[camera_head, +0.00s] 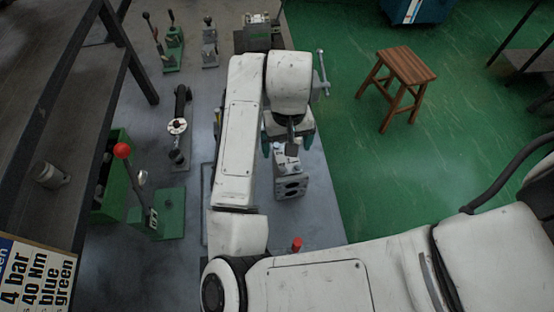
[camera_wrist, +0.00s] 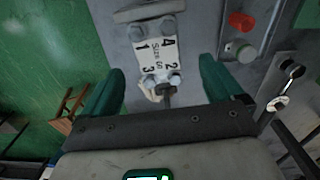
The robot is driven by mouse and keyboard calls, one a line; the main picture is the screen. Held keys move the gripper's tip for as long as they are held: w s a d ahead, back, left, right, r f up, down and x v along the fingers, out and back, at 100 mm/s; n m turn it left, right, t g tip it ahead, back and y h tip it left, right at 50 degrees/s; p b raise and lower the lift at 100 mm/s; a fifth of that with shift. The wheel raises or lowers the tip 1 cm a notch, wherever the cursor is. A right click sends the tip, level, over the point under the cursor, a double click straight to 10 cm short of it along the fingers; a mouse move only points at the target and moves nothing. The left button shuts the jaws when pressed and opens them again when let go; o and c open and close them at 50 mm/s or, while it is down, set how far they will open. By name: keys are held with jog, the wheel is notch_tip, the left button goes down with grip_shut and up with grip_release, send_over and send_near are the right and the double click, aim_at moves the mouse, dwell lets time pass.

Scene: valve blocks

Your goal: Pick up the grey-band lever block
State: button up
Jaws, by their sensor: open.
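A grey metal valve block (camera_head: 290,186) stands on the grey table below my gripper (camera_head: 288,145). A short dark stem (camera_wrist: 168,96) rises at the plate's near end. My gripper (camera_wrist: 163,85) is open, its green fingers on either side of the stem, with no clear contact. I cannot make out a grey band on this block. A black lever unit with a pale ring (camera_head: 177,126) stands to its left.
A green lever unit with a red knob (camera_head: 122,151) stands at left. A green-based lever unit (camera_head: 173,45) and a small grey unit (camera_head: 209,45) stand at the back left. A red button (camera_wrist: 240,21) is beside the block. A wooden stool (camera_head: 397,75) stands on the green floor.

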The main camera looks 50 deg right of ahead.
aim_at(287, 160)
notch_tip(287, 160, down, 5)
jog(key=shift+r, duration=0.2)
jog(key=shift+s+f+p, duration=0.15)
jog(key=shift+f+p, duration=0.7)
jog(key=shift+f, duration=1.95)
grip_shut()
jog(key=shift+d+r, duration=0.1)
jog(key=shift+r, duration=0.05)
